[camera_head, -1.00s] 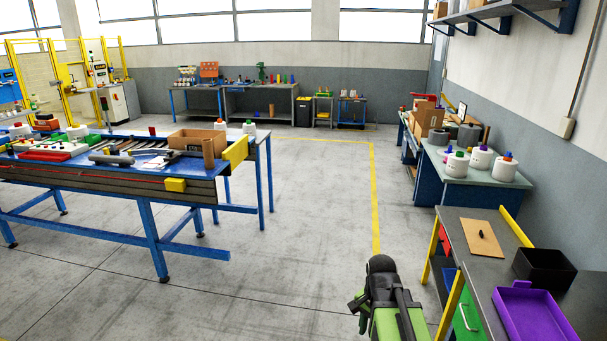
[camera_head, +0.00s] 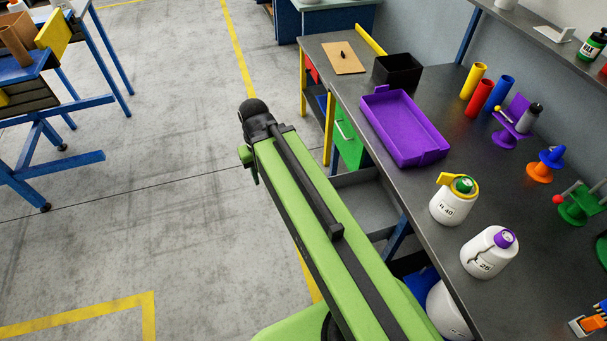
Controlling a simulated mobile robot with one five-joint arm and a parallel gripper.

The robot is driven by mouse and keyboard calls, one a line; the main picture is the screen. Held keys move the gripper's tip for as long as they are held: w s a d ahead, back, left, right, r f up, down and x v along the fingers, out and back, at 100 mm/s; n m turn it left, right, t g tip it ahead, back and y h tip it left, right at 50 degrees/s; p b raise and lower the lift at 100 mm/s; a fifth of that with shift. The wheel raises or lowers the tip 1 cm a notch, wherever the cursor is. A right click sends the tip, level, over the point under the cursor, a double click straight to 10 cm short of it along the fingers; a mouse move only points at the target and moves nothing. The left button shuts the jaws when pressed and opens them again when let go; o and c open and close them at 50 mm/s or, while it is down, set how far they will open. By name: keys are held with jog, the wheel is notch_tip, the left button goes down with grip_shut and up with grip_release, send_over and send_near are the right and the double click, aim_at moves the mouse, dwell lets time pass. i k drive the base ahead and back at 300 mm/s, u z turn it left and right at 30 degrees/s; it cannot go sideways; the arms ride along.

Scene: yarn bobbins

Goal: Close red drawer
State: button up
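A small red drawer front (camera_head: 311,70) shows under the far end of the grey workbench (camera_head: 330,45), between yellow legs. It is small and partly hidden, so I cannot tell how far open it stands. My green arm reaches up the middle of the picture, with its black joint left of the bench and nearer to me than the red drawer. My gripper itself cannot be made out; it is hidden beyond or below the arm.
A green drawer front (camera_head: 348,135) with a pale handle and an open grey drawer (camera_head: 372,198) lie right of my arm. The bench holds a purple tray (camera_head: 380,125), a black box (camera_head: 398,70) and white bobbins (camera_head: 454,202). Left floor is clear up to a blue-legged table (camera_head: 60,110).

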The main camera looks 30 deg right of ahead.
aim_at(365, 192)
jog(key=z, duration=0.5)
jog(key=k, duration=0.1)
jog(key=u, duration=2.3)
jog(key=i, duration=0.5)
jog(key=z, duration=0.4)
